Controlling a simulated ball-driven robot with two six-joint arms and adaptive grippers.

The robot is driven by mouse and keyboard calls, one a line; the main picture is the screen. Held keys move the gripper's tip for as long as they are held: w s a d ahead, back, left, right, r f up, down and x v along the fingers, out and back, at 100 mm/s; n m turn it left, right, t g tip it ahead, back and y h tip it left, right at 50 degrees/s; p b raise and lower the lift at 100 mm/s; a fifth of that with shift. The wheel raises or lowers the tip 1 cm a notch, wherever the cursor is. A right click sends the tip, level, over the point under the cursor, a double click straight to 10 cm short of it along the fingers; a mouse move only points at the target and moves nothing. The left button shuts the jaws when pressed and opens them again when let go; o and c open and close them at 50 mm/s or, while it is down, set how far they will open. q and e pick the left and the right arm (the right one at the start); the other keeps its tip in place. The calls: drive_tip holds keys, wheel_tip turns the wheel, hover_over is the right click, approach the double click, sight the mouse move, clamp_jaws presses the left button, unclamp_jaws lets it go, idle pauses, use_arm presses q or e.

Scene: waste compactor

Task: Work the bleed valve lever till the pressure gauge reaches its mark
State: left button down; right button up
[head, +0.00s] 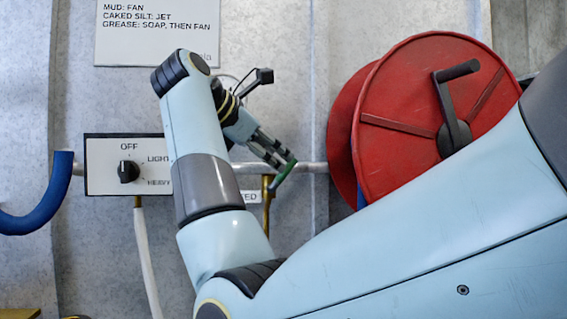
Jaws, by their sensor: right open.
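A pale round rim (226,77) shows behind my right wrist. It may be the pressure gauge, but its face, needle and mark are hidden by my arm. My left gripper is out of view.
A red hose reel (400,95) with a black crank (449,105) stands right of the lever. A dial panel (103,178) with OFF, LIGHT and HEAVY is on the left, next to a blue hose (45,205). A grey pipe (312,168) runs along the wall.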

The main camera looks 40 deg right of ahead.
drive_tip(key=shift+v, duration=0.8)
